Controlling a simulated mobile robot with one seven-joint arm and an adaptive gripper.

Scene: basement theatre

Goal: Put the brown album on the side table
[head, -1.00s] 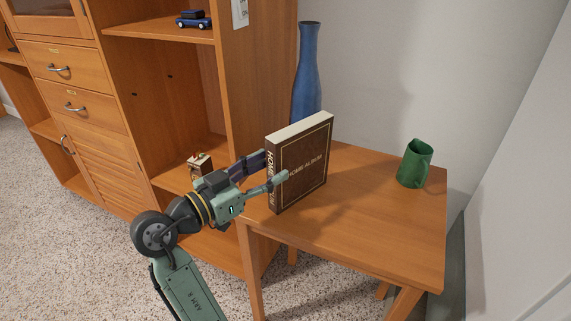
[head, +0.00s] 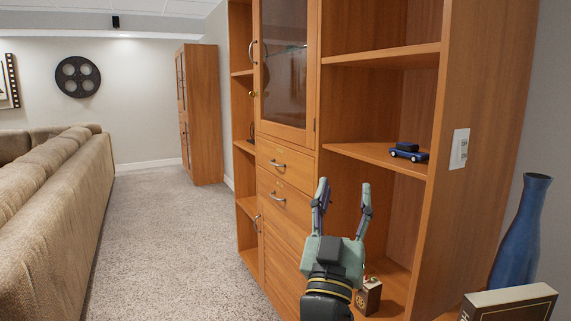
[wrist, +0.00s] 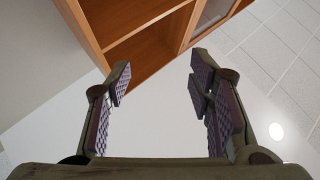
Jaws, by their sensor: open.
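The brown album (head: 513,309) shows at the lower right corner of the head view, in front of the blue vase. Only its pale top edge and a strip of its brown cover are in the picture. A small part of the side table (head: 450,314) shows beside it; the rest is out of frame. My gripper (head: 344,184) is open and empty, fingers pointing up, in front of the cabinet and well left of the album. In the wrist view my gripper (wrist: 160,85) has its fingers wide apart with nothing between them.
A wooden cabinet (head: 430,200) stands right behind my gripper. A blue toy car (head: 409,152) sits on its shelf and a small box (head: 369,296) sits lower. A blue vase (head: 521,235) stands at right. Carpet (head: 165,245) lies clear beside the sofa (head: 55,205).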

